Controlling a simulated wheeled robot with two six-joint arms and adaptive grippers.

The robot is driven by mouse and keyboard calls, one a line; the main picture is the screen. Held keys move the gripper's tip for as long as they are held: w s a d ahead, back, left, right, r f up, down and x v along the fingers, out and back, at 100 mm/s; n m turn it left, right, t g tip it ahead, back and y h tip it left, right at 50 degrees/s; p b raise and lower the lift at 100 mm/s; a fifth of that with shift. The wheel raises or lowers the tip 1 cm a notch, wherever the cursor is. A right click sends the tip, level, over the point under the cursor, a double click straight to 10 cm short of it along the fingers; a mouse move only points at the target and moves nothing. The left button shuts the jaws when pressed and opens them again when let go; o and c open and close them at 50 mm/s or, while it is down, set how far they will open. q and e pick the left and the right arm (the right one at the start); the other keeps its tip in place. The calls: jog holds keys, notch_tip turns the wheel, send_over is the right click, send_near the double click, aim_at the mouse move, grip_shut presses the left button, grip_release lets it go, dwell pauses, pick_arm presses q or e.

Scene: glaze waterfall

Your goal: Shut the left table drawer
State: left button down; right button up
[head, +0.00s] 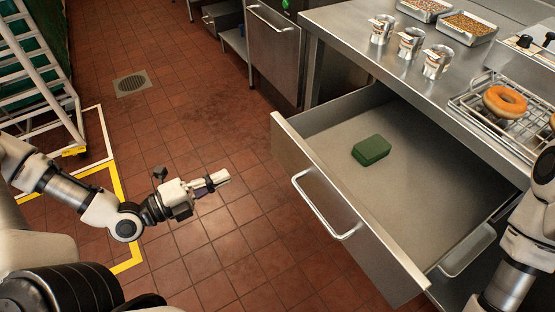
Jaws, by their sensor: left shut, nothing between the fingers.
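The left table drawer (391,254) is pulled far out from under the steel table. Its front panel with a bar handle (322,207) faces the lower left. A green box-shaped item (371,150) lies inside on the drawer floor. My left gripper (222,178) is shut and empty, over the tiled floor to the left of the drawer front, clearly apart from the panel and the handle. My right arm comes in at the right edge, in front of the table, but its gripper is out of the picture.
The steel table (337,23) carries several metal cups, topping trays (464,27) and a wire rack (477,109) with a doughnut (505,101). A white ladder-like rack (38,65) stands at the far left. The tiled floor between my left gripper and the drawer is clear.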

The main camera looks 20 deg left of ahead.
aim_at(282, 151)
pick_arm(q)
jog(key=b+x, duration=0.6)
jog(key=x, duration=0.6)
jog(key=shift+w+d+f, duration=0.1)
jog(key=shift+w+d, duration=0.05)
jog(key=shift+w+d+b, duration=0.3)
jog(key=shift+w+d, duration=0.05)
jog(key=shift+w, duration=0.15)
